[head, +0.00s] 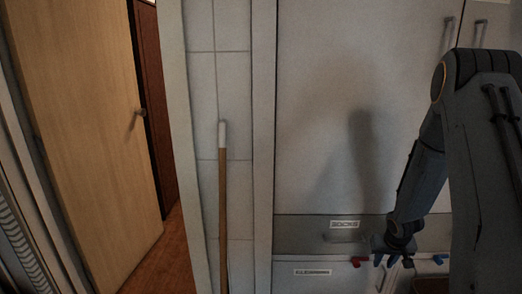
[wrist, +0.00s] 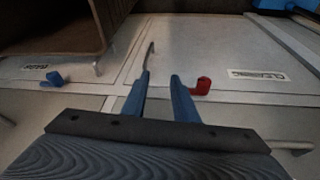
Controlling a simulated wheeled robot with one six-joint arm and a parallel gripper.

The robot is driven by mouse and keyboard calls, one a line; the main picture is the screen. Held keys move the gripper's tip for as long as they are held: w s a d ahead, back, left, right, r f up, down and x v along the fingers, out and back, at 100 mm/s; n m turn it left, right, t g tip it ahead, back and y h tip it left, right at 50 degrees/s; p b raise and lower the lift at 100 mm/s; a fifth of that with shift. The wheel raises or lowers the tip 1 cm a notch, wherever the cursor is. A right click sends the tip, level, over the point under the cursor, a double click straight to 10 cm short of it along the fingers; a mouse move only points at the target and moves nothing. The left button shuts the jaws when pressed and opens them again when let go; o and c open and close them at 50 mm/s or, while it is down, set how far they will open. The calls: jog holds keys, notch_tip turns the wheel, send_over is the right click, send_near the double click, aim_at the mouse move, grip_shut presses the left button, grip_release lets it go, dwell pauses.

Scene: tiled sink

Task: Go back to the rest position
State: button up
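My gripper (head: 393,260) hangs at the end of my bent arm at the lower right of the head view, in front of the pale cabinet fronts. In the wrist view my gripper (wrist: 160,78) shows two blue fingers with a gap between them. It is open, and nothing is held between the fingers. A red hook-like piece (wrist: 202,86) is just right of the right finger in the picture; I cannot tell if they touch. The same red piece also shows in the head view (head: 356,261).
A blue hook-like piece (wrist: 53,79) is at the left. A label reading "CLEANING" (wrist: 257,75) is on a panel. A brown open box (wrist: 50,25) is at upper left. A wooden-handled pole (head: 222,200) leans by the tiled wall; a wooden door (head: 75,130) stands further left.

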jog(key=s+a+r+n+g, duration=0.1)
jog(key=s+a+r, duration=0.3)
jog(key=a+r, duration=0.25)
jog(key=s+a+r+g, duration=0.1)
jog(key=s+a+r, duration=0.45)
jog(key=r, duration=0.25)
jog(key=s+a+r, duration=0.3)
jog(key=s+a, duration=0.3)
jog(key=s, duration=0.2)
jog(key=s+a+r+n+g+y, duration=0.1)
jog(key=s+a+r, duration=0.3)
jog(key=s+a, duration=0.3)
jog(key=shift+s+r+n+g+y, duration=0.2)
jog(key=shift+s+n+g+y, duration=0.1)
jog(key=shift+s, duration=0.05)
